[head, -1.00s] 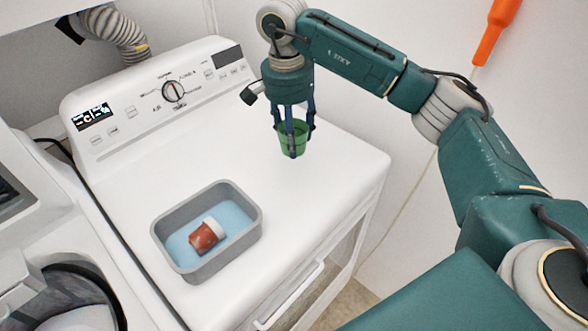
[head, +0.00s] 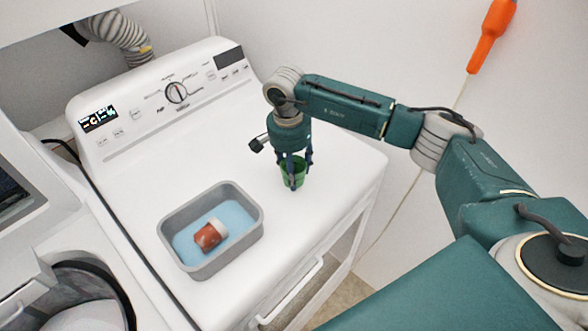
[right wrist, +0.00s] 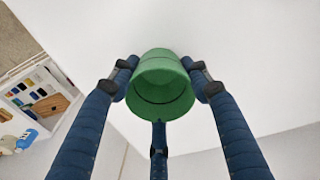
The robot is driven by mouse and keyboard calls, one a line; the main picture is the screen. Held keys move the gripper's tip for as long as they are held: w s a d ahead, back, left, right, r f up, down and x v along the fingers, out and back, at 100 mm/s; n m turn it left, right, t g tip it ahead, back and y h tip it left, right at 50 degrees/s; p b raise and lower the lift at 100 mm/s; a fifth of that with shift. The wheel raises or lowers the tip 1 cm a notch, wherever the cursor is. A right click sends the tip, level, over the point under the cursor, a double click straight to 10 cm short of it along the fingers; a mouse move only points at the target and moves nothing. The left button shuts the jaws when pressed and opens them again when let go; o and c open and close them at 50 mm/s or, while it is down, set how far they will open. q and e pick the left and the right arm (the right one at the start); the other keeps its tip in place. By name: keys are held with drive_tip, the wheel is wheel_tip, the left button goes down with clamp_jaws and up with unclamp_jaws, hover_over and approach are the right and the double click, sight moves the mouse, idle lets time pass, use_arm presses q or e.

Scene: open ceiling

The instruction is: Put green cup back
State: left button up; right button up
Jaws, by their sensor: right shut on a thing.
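The green cup (head: 291,172) is in my right gripper (head: 294,180), over the right part of the white dryer top. The gripper's dark blue fingers are shut around it. In the right wrist view the green cup (right wrist: 163,85) sits between the fingers of my right gripper (right wrist: 160,95), with its open mouth facing the camera. I cannot tell whether its base touches the dryer top. My left gripper is not in view.
A grey basin (head: 262,222) with a light blue inside stands on the white dryer top (head: 140,185), left of my gripper. An orange object (head: 491,35) hangs at the right wall.

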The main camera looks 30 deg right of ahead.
drive_tip(key=shift+f, duration=0.15)
drive_tip(key=o, duration=1.2)
drive_tip(key=shift+o, duration=0.2)
wheel_tip(320, 180, up, 12)
drive_tip(key=b, duration=0.4)
drive_tip(key=shift+a+b, duration=0.3)
drive_tip(key=shift+a, duration=0.15)
drive_tip(key=shift+r, duration=0.25)
